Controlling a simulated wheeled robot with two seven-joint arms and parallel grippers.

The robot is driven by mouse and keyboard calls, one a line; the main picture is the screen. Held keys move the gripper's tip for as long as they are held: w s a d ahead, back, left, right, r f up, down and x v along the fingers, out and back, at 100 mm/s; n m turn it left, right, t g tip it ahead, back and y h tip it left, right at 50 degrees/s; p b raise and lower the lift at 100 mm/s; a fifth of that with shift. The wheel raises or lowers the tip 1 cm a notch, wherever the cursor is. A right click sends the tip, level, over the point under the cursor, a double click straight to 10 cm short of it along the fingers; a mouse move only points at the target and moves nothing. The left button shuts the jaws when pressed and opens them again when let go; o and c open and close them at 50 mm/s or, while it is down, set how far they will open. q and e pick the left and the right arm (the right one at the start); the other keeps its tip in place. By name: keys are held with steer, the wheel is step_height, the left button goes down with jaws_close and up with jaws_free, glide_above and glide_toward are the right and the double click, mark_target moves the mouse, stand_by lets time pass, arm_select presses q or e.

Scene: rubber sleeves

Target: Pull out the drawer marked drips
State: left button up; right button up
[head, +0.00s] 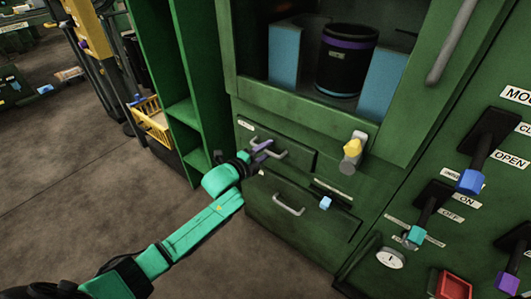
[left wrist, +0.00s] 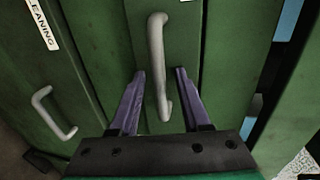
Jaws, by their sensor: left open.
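The upper drawer (head: 300,150) is a green front in the cabinet, with a small white label (head: 246,125) too small to read. Its grey handle (head: 280,155) also shows upright in the left wrist view (left wrist: 157,45). My left gripper (head: 260,154) is open at this handle, with its purple fingers on either side of the bar in the left wrist view (left wrist: 160,72); I cannot tell whether they touch it. The drawer looks shut. The lower drawer (head: 310,222) has its own handle (head: 288,205) and a label ending in "EANING" (left wrist: 42,22). My right gripper is out of view.
Above is an open compartment with a dark canister (head: 346,60). Bare floor (head: 100,185) lies left.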

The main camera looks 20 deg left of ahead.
arm_select(q)
jaws_close()
stand_by(1.4)
